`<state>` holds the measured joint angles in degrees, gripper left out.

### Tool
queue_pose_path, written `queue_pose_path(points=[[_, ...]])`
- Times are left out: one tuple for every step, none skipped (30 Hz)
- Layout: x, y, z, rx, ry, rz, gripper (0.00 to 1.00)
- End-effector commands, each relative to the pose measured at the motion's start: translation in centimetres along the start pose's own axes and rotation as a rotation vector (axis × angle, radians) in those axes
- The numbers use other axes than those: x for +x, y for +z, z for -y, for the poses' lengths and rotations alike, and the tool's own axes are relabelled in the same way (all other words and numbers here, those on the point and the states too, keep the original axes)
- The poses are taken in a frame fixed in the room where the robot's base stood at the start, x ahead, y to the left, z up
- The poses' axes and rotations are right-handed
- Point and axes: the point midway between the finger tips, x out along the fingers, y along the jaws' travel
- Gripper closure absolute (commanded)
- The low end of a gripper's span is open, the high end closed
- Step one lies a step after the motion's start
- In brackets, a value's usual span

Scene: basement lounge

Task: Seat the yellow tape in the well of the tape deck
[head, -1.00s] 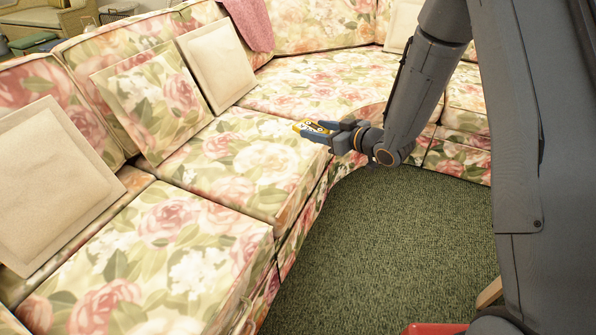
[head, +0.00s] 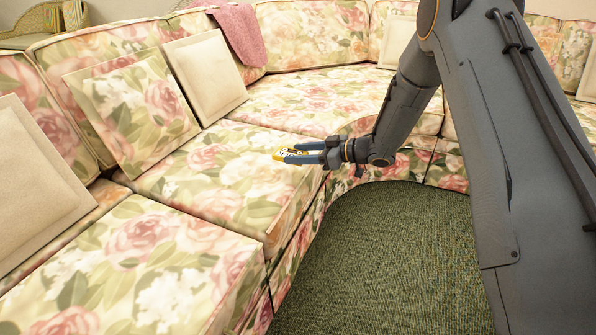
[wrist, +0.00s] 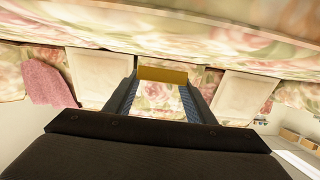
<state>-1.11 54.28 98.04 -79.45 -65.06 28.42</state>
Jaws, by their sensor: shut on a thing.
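The yellow tape (head: 290,156) is held at the tips of my gripper (head: 302,153), above the seat of the floral sofa. In the wrist view the tape (wrist: 162,75) shows as a yellow edge spanning between the two fingers of my gripper (wrist: 160,84). The fingers are shut on its ends. The tape deck is not in any of the views.
The floral sofa (head: 222,188) curves around the left and back, with beige cushions (head: 205,77) leaning on its backrest. A pink throw (head: 236,32) hangs over the backrest. Green carpet (head: 385,255) lies clear in front of the sofa.

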Motion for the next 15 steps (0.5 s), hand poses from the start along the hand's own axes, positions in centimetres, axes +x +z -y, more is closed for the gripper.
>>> queue_pose_path(points=[[0.3,0.9,-0.1,0.0,0.0,0.0,0.73],[0.4,1.1,-0.1,0.0,0.0,0.0,0.73],[0.5,1.4,-0.1,0.0,0.0,-0.001,0.73],[0.5,1.6,-0.1,0.0,0.0,-0.001,0.73],[0.6,1.8,-0.1,0.0,0.001,-0.001,0.73],[0.7,2.2,0.0,0.001,0.001,0.0,0.73],[0.8,2.6,0.0,0.001,0.001,0.0,0.73],[0.9,3.0,-0.1,0.001,0.001,0.0,0.73],[1.1,3.5,-0.1,0.0,0.001,0.0,0.73],[1.3,4.0,-0.1,0.001,0.001,0.0,0.73],[1.4,4.4,-0.1,0.001,0.001,0.0,0.73],[1.5,4.8,-0.1,0.001,0.001,0.0,0.73],[1.5,4.9,-0.1,0.001,0.001,0.0,0.73],[1.6,5.0,-0.1,0.0,0.002,-0.001,0.73],[1.6,4.9,0.0,0.0,0.002,-0.001,0.73]])
